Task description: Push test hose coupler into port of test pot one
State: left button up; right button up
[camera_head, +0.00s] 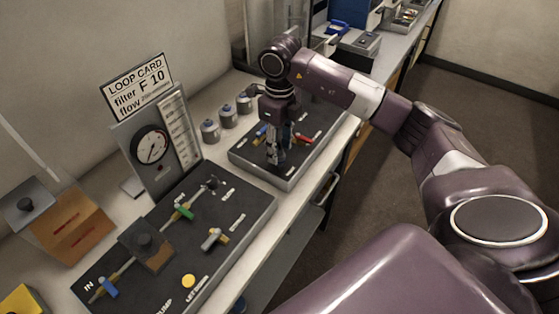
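My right gripper (275,155) points straight down over the far dark panel (247,155), among its small coloured handles. Its fingers are small and dark here, so I cannot tell whether they are open or shut or hold anything. I cannot tell which is test pot one. I cannot make out the hose coupler or the port. My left gripper is out of view.
A near dark panel (226,212) carries a green-handled valve (184,211), a blue handle (108,287) and a yellow button (188,281). A gauge (151,146) and a loop card (139,88) stand behind it. Floor is clear right of the bench.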

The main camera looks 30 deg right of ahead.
aim_at(280, 149)
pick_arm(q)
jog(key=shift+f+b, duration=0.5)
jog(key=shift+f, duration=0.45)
pick_arm(e)
jog(key=shift+f, duration=1.2)
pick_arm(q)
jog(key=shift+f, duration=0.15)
pick_arm(e)
jog(key=shift+c, duration=0.3)
grip_shut()
jog(key=shift+r, duration=0.15)
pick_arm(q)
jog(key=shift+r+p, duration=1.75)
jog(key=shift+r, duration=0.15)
pick_arm(e)
jog(key=shift+r, duration=2.95)
